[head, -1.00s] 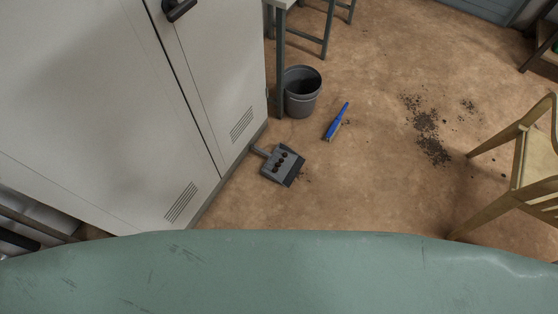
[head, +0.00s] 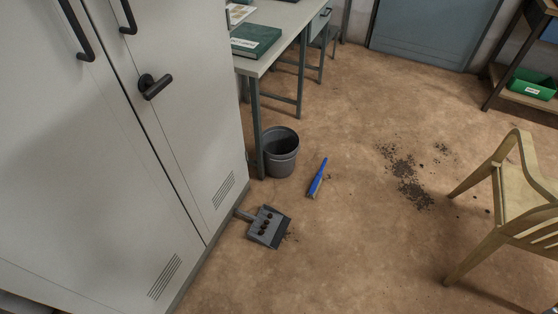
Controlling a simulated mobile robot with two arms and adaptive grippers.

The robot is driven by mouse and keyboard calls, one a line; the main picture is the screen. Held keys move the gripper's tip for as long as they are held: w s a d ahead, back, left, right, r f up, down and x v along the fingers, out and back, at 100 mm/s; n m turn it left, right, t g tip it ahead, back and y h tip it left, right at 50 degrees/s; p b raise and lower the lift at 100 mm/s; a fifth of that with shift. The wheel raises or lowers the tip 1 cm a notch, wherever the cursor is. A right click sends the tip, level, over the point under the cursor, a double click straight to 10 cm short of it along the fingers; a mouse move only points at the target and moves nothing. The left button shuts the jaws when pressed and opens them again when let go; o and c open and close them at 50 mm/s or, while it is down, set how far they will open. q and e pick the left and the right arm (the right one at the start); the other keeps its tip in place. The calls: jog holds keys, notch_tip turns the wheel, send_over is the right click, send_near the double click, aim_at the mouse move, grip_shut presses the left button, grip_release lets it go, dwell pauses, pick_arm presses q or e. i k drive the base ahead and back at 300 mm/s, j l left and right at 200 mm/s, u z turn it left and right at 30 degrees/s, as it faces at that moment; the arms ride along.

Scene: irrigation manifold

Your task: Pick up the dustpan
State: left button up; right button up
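A grey dustpan (head: 268,227) lies on the brown floor close to the base of the white cabinet. Its short handle points left toward the cabinet, and its darker front edge faces right. Several small dark brown lumps sit in the pan. A few dark crumbs lie on the floor just off its front edge. Neither of my grippers shows in the head view.
A grey bucket (head: 281,152) stands by the desk (head: 275,37) leg. A blue-handled brush (head: 318,178) lies right of it. Dark soil (head: 408,181) is scattered on the floor. A wooden chair (head: 520,195) stands at right; the cabinet (head: 110,170) fills the left.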

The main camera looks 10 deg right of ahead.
aim_at(272, 237)
jog(key=u, duration=0.2)
jog(key=i+l+u, duration=0.2)
jog(key=l+u, duration=0.15)
jog(key=u, duration=0.15)
jog(key=i+l+u, duration=0.1)
jog(key=l+u, duration=0.35)
